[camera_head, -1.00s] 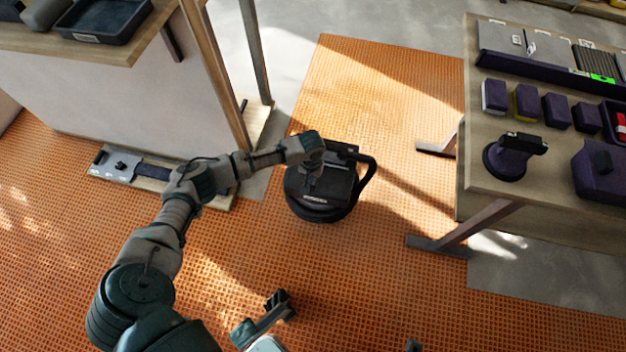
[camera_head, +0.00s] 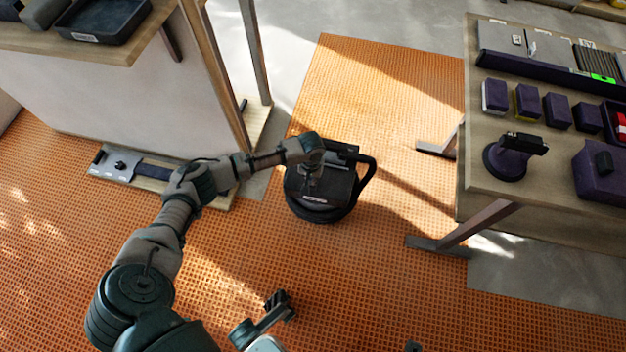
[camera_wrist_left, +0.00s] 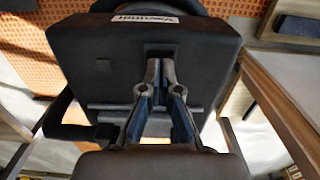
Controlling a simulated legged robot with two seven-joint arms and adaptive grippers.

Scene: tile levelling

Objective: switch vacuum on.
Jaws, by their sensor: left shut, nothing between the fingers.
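The vacuum (camera_head: 325,190) is a black box-shaped machine with a round base and a side handle, standing on the orange floor. In the left wrist view its dark top (camera_wrist_left: 95,60) fills most of the picture, with a white label reading "Vacuum" upside down. My left gripper (camera_head: 312,190) is over the vacuum's top, pointing down. In the left wrist view its fingertips (camera_wrist_left: 160,65) are together with nothing between them, at a small dark recessed or raised patch (camera_wrist_left: 161,49) on the top. I cannot tell whether they touch it.
A workbench (camera_head: 480,205) on the right holds a suction cup tool (camera_head: 508,160), purple blocks and boxes. A wooden stand with a tray (camera_head: 105,20) is at the upper left. A levelling board (camera_head: 125,165) lies on the floor at left.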

